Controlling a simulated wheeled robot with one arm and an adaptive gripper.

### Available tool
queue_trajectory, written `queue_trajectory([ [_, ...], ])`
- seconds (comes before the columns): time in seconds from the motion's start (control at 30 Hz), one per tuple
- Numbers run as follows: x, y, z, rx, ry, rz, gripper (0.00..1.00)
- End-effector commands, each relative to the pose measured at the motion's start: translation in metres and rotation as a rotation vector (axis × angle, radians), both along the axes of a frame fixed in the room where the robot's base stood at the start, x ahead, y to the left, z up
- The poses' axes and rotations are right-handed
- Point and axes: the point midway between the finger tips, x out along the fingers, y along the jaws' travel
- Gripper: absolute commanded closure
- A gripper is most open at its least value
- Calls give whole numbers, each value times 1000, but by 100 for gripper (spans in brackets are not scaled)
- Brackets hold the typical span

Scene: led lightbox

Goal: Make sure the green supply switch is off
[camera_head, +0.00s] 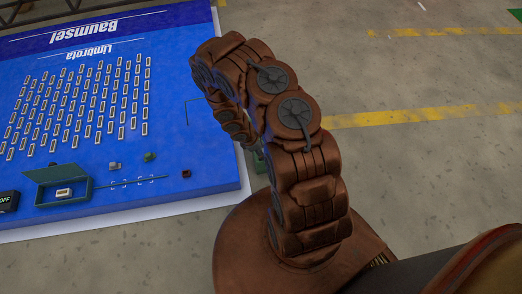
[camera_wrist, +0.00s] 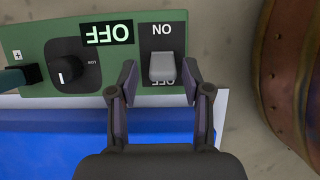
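The green supply (camera_wrist: 40,45) fills the top of the wrist view. It carries a grey switch lever (camera_wrist: 162,67) on a dark plate, with ON printed above and OFF below, upside down in the picture. The lever lies nearer the OFF label and partly covers it. A display (camera_wrist: 107,33) beside it reads OFF, upside down. My gripper (camera_wrist: 160,80) is open, one finger on each side of the lever, holding nothing. Whether a finger touches the switch plate is unclear. In the head view my arm hides the gripper and most of the supply (camera_head: 259,161).
A black rotary knob (camera_wrist: 68,71) sits on the supply, with a dark connector (camera_wrist: 30,74) at its left.

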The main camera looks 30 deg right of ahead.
Motion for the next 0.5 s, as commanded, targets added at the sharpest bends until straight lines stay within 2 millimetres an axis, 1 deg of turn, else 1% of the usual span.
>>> queue_trajectory([
  [0.33, -1, 1, 1, 1, 2, -1, 48],
  [0.5, 1, 4, 12, -1, 1, -1, 48],
])
